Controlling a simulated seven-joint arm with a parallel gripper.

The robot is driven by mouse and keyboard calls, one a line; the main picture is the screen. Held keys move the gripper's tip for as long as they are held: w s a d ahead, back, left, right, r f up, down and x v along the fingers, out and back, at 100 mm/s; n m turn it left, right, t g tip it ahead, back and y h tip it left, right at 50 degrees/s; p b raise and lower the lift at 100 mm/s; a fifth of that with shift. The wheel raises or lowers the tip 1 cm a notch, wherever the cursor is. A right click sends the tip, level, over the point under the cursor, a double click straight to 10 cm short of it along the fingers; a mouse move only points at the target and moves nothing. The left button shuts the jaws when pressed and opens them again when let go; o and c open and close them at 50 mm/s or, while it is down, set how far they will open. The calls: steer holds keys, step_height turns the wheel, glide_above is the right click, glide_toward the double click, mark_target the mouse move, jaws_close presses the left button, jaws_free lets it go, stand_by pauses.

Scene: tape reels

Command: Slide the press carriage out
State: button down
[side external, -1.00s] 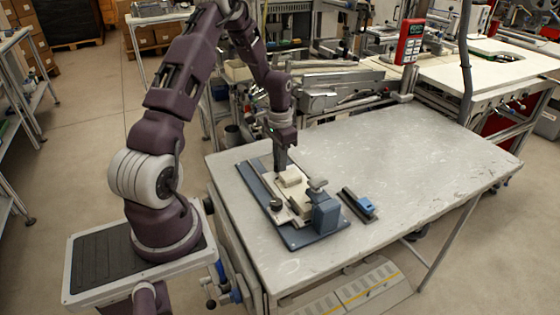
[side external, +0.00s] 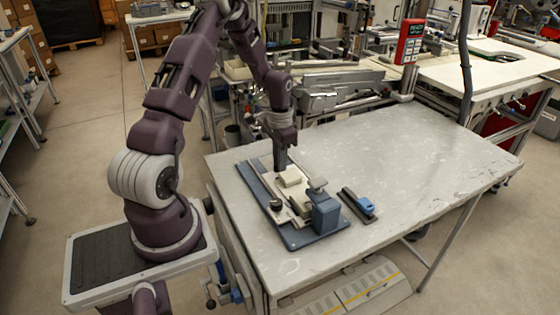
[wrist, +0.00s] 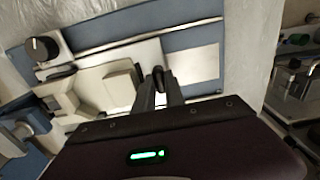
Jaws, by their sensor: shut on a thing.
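The press (side external: 300,239) stands on the table with a blue base plate and a blue upright block at its front end. Its pale carriage (side external: 289,177) sits on the plate, with a cream block on it; the carriage also shows in the wrist view (wrist: 108,88). My gripper (side external: 280,167) points down at the far end of the carriage. In the wrist view its fingers (wrist: 160,82) are closed around a small dark upright knob or handle (wrist: 158,75) beside the cream block. The fingers and my gripper body hide part of the carriage.
A black round knob (side external: 276,204) stands on the left side of the press. A small dark tool with a blue top (side external: 364,204) lies to the right of the press. The table (side external: 420,165) is clear to the right. Metal machinery (side external: 335,90) stands behind its far edge.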

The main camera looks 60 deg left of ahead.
steer(key=a, duration=0.7)
steer(key=shift+a+r, duration=0.1)
steer(key=shift+a, duration=0.2)
steer(key=c, duration=1.4)
jaws_free()
step_height(320, 180, up, 7)
